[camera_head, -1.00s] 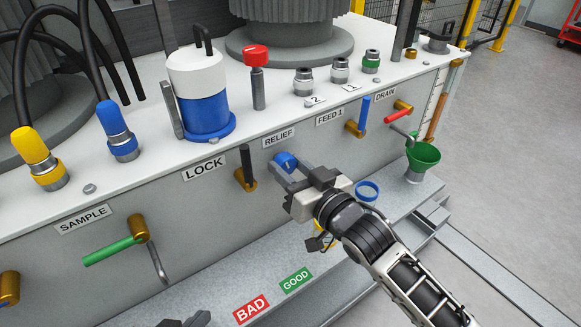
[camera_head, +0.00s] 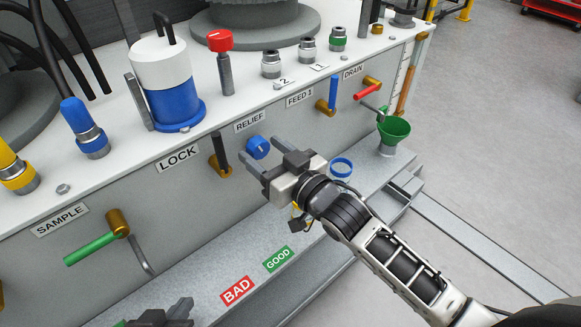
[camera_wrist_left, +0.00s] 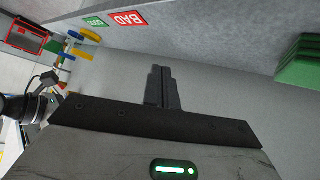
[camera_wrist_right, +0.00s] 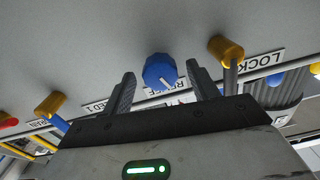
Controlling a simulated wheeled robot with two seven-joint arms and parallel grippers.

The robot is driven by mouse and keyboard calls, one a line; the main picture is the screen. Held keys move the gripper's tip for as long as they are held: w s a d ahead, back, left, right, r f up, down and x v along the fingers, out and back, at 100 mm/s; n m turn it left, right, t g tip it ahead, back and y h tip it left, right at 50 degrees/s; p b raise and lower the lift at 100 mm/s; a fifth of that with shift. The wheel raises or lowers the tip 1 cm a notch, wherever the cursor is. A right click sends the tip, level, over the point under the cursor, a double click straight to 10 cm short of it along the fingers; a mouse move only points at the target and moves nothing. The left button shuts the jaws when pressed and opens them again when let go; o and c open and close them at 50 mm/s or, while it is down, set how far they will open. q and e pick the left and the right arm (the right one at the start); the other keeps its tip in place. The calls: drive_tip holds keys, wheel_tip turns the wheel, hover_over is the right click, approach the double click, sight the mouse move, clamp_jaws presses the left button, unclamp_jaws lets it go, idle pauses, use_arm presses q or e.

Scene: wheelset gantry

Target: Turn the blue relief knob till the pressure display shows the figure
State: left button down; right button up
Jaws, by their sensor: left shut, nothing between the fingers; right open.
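The blue relief knob (camera_head: 258,147) sits on the grey front panel below the RELIEF label (camera_head: 250,122). A white pointer line shows on its face in the right wrist view (camera_wrist_right: 160,71). My right gripper (camera_head: 258,158) is open in front of the knob. In the right wrist view its two fingers (camera_wrist_right: 161,80) stand to either side of the knob, with visible gaps; no contact shows. My left gripper (camera_wrist_left: 163,88) is shut and empty, away from the panel; it is at the bottom edge of the head view. I cannot make out a pressure display or its figure.
The LOCK lever (camera_head: 220,155) is left of the knob and the blue FEED 1 lever (camera_head: 333,92) is right of it. A ledge below carries BAD (camera_head: 237,290) and GOOD (camera_head: 278,259) labels. A blue ring (camera_head: 341,167) and green funnel (camera_head: 393,130) are to the right.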

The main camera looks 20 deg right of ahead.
use_arm(q)
drive_tip(key=r+p, duration=0.1)
drive_tip(key=r, duration=0.1)
drive_tip(key=a+r, duration=0.1)
drive_tip(key=shift+s+r+t+p, duration=0.15)
drive_tip(key=shift+r+t+p, duration=0.25)
use_arm(e)
drive_tip(key=v, duration=1.5)
drive_tip(key=shift+s, duration=0.2)
use_arm(q)
drive_tip(key=shift+f, duration=0.1)
drive_tip(key=shift+d, duration=0.1)
use_arm(e)
drive_tip(key=shift+r, duration=0.1)
